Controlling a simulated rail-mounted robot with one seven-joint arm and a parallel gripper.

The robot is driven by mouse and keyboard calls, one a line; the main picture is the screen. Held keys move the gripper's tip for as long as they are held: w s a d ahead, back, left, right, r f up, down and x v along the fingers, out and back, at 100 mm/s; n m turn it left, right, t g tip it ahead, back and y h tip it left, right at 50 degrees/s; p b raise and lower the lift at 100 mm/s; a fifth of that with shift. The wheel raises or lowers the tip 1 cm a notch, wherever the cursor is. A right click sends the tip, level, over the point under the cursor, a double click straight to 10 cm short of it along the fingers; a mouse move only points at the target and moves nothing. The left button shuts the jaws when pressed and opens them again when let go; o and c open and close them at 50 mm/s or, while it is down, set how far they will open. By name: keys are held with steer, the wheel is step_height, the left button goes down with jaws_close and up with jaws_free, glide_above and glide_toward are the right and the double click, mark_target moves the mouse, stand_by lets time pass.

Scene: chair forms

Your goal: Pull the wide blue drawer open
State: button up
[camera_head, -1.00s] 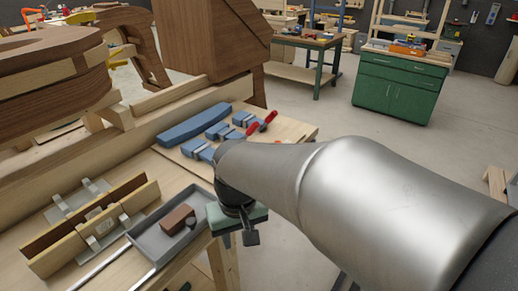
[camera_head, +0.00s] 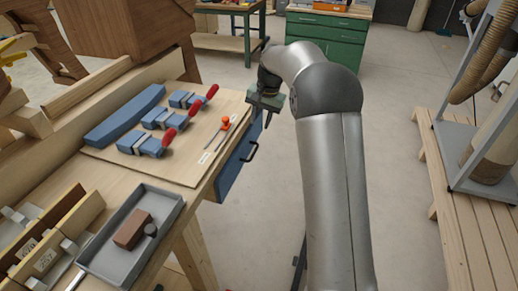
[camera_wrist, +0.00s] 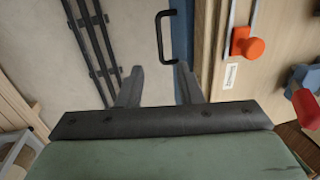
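The wide blue drawer (camera_head: 226,177) is in the side of the workbench, under the tabletop edge, and looks shut. Its black bar handle (camera_head: 250,152) stands out from the front. In the wrist view the drawer front is a narrow blue strip (camera_wrist: 180,35), with the black handle (camera_wrist: 160,38) just beyond my fingertips. My gripper (camera_wrist: 155,72) is open and empty, its two fingers apart and not touching the handle. In the head view my gripper (camera_head: 259,116) is off the bench's right edge, a little beyond the handle.
On the workbench top lie a board (camera_head: 185,172) with blue parts and red-handled clamps, an orange-knobbed tool (camera_head: 225,121) and a grey tray (camera_head: 97,258) holding a brown block. A slatted wooden platform (camera_head: 460,230) stands at right. Open floor lies between.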

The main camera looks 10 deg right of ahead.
mark_target(253, 154)
steer(key=f, duration=0.4)
steer(key=w+a+f+p, duration=0.1)
steer(key=f, duration=0.4)
steer(key=a+f+p, duration=0.1)
steer(key=f, duration=0.4)
steer(key=shift+w+a, duration=0.1)
steer(key=shift+w, duration=0.05)
jaws_close()
